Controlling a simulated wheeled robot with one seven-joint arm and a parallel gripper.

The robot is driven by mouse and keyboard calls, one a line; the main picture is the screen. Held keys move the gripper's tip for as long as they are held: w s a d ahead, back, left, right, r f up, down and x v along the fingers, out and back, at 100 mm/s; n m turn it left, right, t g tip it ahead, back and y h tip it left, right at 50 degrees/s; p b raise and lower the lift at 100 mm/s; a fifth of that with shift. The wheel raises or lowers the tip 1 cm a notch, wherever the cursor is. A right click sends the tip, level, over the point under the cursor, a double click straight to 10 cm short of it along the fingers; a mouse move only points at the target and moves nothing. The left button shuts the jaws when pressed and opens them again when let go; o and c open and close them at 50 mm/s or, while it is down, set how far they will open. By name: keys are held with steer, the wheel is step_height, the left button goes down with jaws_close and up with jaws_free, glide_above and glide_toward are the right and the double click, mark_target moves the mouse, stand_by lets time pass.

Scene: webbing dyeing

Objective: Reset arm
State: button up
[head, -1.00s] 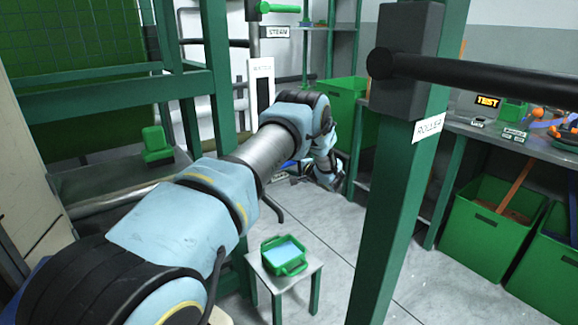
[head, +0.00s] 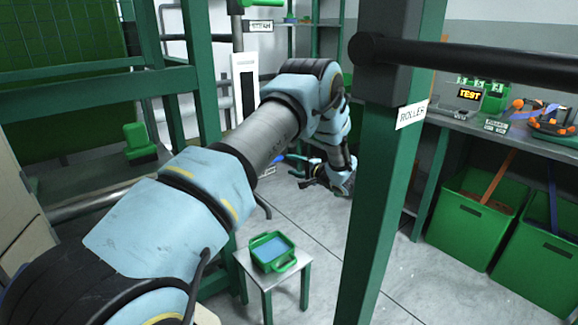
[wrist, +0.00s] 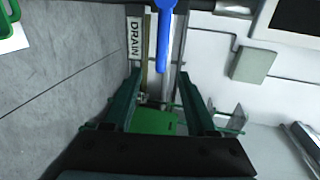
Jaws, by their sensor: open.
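My arm reaches from the lower left of the head view towards the middle. My gripper (head: 316,182) hangs at its far end above the grey floor, left of the green roller post (head: 388,190). It is small there, with nothing seen held in it. A blue lever (wrist: 164,35) shows at the top of the wrist view beside a DRAIN label (wrist: 134,38). The blue lever is partly seen in the head view (head: 298,158), behind my arm and close to the gripper. I cannot tell whether they touch.
A small stool (head: 270,275) carrying a green tray (head: 272,254) stands at the lower middle. A dark roller bar (head: 470,58) crosses the upper right. A bench (head: 500,130) with green bins (head: 475,222) below stands right. Green frame posts (head: 200,80) stand left.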

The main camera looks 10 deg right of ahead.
steer(key=w+a+r+n+h+p, duration=0.2)
steer(key=w+a+r+h, duration=0.15)
steer(key=r, duration=0.45)
steer(key=s+a+r+n+g+h+p, duration=0.2)
steer(key=s+a+r+g+h, duration=0.1)
steer(key=s+a+r+h, duration=0.25)
steer(key=s+a+r+n+g+p, duration=0.1)
steer(key=s+a+r+n+g, duration=0.1)
steer(key=s+a, duration=0.4)
steer(key=s+a+r+n+g+y+p, duration=0.1)
steer(key=s+a, duration=0.6)
steer(key=s, duration=0.7)
steer(key=s+a+r+n+g+p, duration=0.2)
steer(key=s+a+g, duration=0.4)
steer(key=s, duration=0.4)
steer(key=a+r+n, duration=0.1)
steer(key=n, duration=0.1)
steer(key=shift+s+a+r+n+g+y, duration=0.15)
steer(key=shift+s+r+n+g+y, duration=0.15)
steer(key=shift+n+y, duration=0.1)
